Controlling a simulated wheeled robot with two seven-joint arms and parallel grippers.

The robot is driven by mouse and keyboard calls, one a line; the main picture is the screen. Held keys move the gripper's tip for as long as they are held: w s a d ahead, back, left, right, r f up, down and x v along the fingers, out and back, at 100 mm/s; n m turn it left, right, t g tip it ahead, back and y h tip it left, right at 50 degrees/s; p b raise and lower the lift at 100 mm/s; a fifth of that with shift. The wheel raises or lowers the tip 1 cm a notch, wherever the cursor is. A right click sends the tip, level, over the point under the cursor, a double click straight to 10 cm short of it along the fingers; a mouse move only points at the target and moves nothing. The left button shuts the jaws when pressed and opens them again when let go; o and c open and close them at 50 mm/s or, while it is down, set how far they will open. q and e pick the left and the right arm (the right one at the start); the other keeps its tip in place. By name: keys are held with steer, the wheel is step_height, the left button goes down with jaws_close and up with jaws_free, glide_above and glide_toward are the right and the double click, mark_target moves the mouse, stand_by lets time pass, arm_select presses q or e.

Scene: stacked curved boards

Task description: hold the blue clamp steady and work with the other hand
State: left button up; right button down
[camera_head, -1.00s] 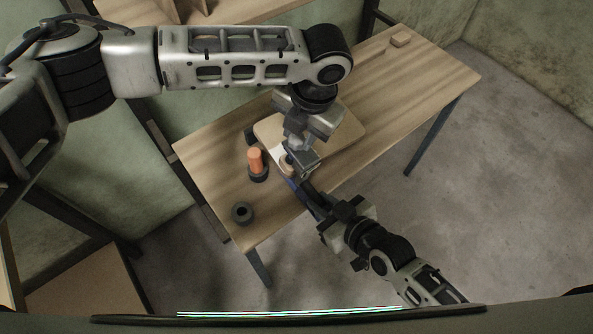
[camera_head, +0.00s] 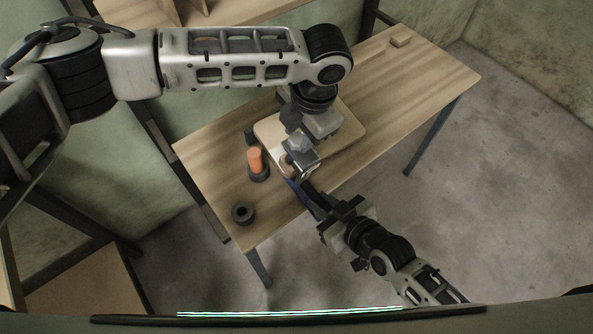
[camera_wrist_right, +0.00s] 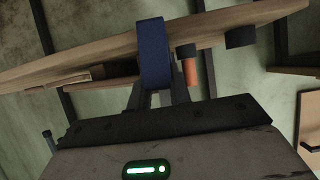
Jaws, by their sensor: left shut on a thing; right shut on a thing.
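The blue clamp (camera_head: 293,185) sits at the table's near edge in the head view, mostly covered by my grippers. In the right wrist view its blue band (camera_wrist_right: 154,55) stands upright across the table edge. My right gripper (camera_head: 309,192) is shut on the clamp from the near side; its dark fingers (camera_wrist_right: 158,97) show below the band. My left gripper (camera_head: 300,166) is above the clamp and shut, beside a small round wooden piece (camera_head: 284,162). It seems to grip this piece, though the contact is hidden. The pale stacked boards (camera_head: 347,135) lie on the table behind it.
An orange cylinder (camera_head: 255,160) stands in a dark base left of the grippers. A small wooden block (camera_head: 400,41) is at the far end. The table's (camera_head: 420,85) right part is clear.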

arm_select(q)
steer(key=shift+d+m, duration=0.1)
steer(key=shift+m, duration=0.8)
steer(key=shift+m, duration=0.9)
steer(key=o, duration=0.7)
steer(key=shift+s+d+r, duration=0.1)
steer(key=shift+d+r, duration=0.05)
steer(key=shift+r, duration=0.85)
steer(key=shift+s+d+r, duration=0.1)
steer(key=shift+r, duration=0.9)
steer(key=shift+s+d+r, duration=0.1)
steer(key=shift+d+r, duration=0.05)
steer(key=shift+r, duration=0.85)
steer(key=shift+s+d+r, duration=0.15)
steer(key=shift+d+r, duration=0.05)
steer(key=shift+r, duration=0.95)
steer(key=shift+s+d+r, duration=0.1)
steer(key=shift+d+r, duration=0.05)
steer(key=shift+r, duration=0.95)
steer(key=shift+s+d+r, duration=0.15)
steer(key=shift+d+r, duration=0.05)
steer(key=shift+r, duration=0.95)
